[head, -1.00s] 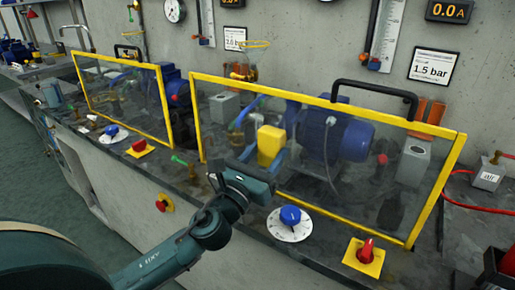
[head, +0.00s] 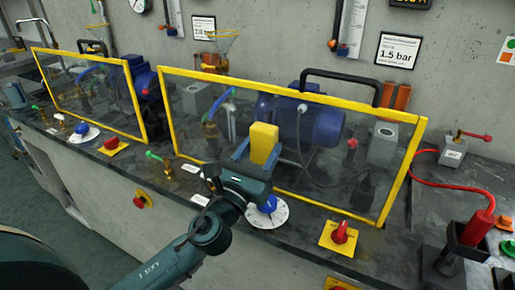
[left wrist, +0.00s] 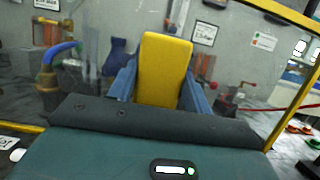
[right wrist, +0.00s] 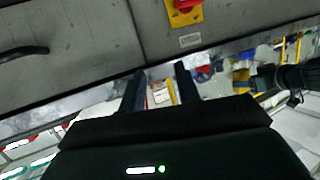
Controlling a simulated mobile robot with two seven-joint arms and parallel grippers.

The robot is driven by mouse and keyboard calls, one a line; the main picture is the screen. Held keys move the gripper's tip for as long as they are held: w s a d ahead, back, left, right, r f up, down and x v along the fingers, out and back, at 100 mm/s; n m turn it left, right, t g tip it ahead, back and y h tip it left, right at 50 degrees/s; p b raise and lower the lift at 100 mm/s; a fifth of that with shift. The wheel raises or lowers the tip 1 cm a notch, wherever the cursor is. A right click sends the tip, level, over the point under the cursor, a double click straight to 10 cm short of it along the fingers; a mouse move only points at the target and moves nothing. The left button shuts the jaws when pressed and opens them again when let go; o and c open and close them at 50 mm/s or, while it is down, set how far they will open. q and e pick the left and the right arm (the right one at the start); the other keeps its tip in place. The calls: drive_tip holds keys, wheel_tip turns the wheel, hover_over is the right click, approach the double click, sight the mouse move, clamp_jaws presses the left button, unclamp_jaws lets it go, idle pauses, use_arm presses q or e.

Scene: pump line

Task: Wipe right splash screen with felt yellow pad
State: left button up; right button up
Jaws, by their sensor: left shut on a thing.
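The right splash screen (head: 360,168) is a clear panel in a yellow frame, standing on the bench in front of a blue pump. The felt yellow pad (head: 264,143) is a block held upright between the blue fingers of my left gripper (head: 252,155), in front of the screen's left half. The pad also shows in the left wrist view (left wrist: 164,70), between both fingers. I cannot tell whether it touches the panel. My right gripper (right wrist: 160,92) shows only in the right wrist view, with its two dark fingers apart and nothing seen between them.
A blue dial (head: 267,205) and a red switch on a yellow plate (head: 340,235) sit in front of the screen. A left splash screen (head: 139,105) stands further along. A red hose (head: 455,184) and a dark holder (head: 468,235) are at the right.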

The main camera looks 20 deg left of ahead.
sight(224, 114)
use_arm(q)
drive_tip(key=shift+w+a+b, duration=0.15)
drive_tip(key=shift+a+b, duration=0.05)
drive_tip(key=shift+a, duration=1.65)
drive_tip(key=shift+w+a+b, duration=0.15)
drive_tip(key=shift+a+b, duration=0.05)
drive_tip(key=shift+a, duration=1.6)
drive_tip(key=shift+w+a+f+b, duration=0.1)
drive_tip(key=shift+a+b, duration=0.3)
drive_tip(key=shift+a, duration=1.4)
wheel_tip(224, 114, up, 3)
drive_tip(key=p, duration=0.2)
drive_tip(key=shift+w+p, duration=0.1)
drive_tip(key=shift+p, duration=0.3)
drive_tip(key=shift+s+d+p, duration=0.15)
drive_tip(key=shift+d+p, duration=0.4)
drive_tip(key=shift+d, duration=0.95)
drive_tip(key=shift+s+d+p, duration=0.15)
drive_tip(key=shift+d+p, duration=0.35)
drive_tip(key=shift+d, duration=1)
drive_tip(key=shift+s+d+p, duration=0.15)
drive_tip(key=shift+d+p, duration=0.45)
drive_tip(key=shift+d, duration=1.8)
drive_tip(key=shift+s+d, duration=0.1)
drive_tip(key=shift+d, duration=0.05)
drive_tip(key=shift+f, duration=0.1)
